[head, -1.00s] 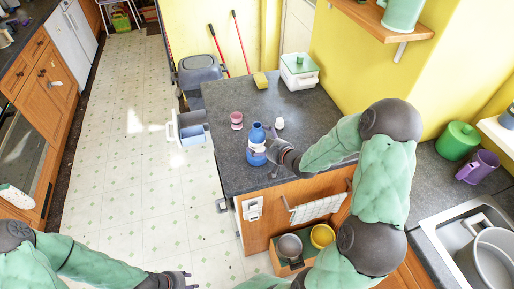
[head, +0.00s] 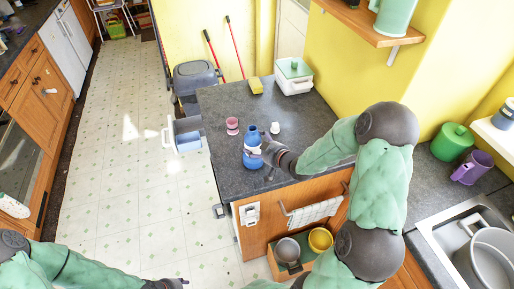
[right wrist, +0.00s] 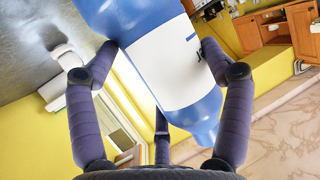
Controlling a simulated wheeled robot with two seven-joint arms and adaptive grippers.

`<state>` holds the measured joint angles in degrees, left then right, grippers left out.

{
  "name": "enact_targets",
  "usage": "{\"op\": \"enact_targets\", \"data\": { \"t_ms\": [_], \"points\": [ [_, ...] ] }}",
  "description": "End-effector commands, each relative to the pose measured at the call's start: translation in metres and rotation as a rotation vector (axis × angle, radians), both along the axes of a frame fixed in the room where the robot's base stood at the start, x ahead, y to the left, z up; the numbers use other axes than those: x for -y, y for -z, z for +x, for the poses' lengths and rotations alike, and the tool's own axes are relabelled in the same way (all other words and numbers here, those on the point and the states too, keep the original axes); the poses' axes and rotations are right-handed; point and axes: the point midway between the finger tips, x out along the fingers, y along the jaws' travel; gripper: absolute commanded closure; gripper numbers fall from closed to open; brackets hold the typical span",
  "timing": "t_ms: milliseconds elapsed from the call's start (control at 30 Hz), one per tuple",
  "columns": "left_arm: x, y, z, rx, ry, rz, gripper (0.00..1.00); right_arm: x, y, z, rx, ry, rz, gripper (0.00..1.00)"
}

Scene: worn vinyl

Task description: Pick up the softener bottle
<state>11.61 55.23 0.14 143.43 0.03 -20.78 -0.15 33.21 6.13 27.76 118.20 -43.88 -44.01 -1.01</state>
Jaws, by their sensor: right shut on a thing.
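The softener bottle (head: 252,150) is blue with a white label and stands near the left side of the grey counter top (head: 290,118) in the head view. My right gripper (head: 265,154) is shut on it from the right side. In the right wrist view the bottle (right wrist: 170,75) fills the space between the purple fingers of my right gripper (right wrist: 160,50), with a finger on each side of it. Whether its base touches the counter is hard to tell. My left gripper (head: 172,284) shows at the bottom edge of the head view, low and away from the counter; its fingers are partly cut off.
A pink cup (head: 232,126) and a small white item (head: 275,128) stand close behind the bottle. A yellow sponge (head: 256,86) and a white container with a green-knobbed lid (head: 294,77) are farther back. A sink (head: 470,235) is at right.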

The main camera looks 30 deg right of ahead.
Motion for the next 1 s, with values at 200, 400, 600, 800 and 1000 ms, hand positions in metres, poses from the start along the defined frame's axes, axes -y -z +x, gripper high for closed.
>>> {"op": "enact_targets", "data": {
  "t_ms": [200, 400, 600, 800, 1000],
  "points": [
    [0.000, -0.010, 0.000, 0.000, 0.000, 0.000, 0.60, -0.007, -0.041, -0.010, 0.008, -0.001, -0.003, 0.71],
    [0.000, -0.019, 0.000, 0.000, 0.000, 0.000, 0.60, -0.025, -0.081, -0.037, 0.011, 0.000, -0.004, 0.71],
    [0.000, -0.022, 0.000, 0.000, 0.000, 0.000, 0.60, -0.047, -0.100, -0.071, 0.008, 0.000, -0.002, 0.71],
    [0.000, -0.026, 0.000, 0.000, 0.000, 0.000, 0.60, -0.065, -0.113, -0.096, 0.008, 0.000, -0.002, 0.71],
    [0.000, -0.028, 0.000, 0.000, 0.000, 0.000, 0.60, -0.075, -0.120, -0.111, 0.006, 0.000, -0.002, 0.71]
  ]
}}
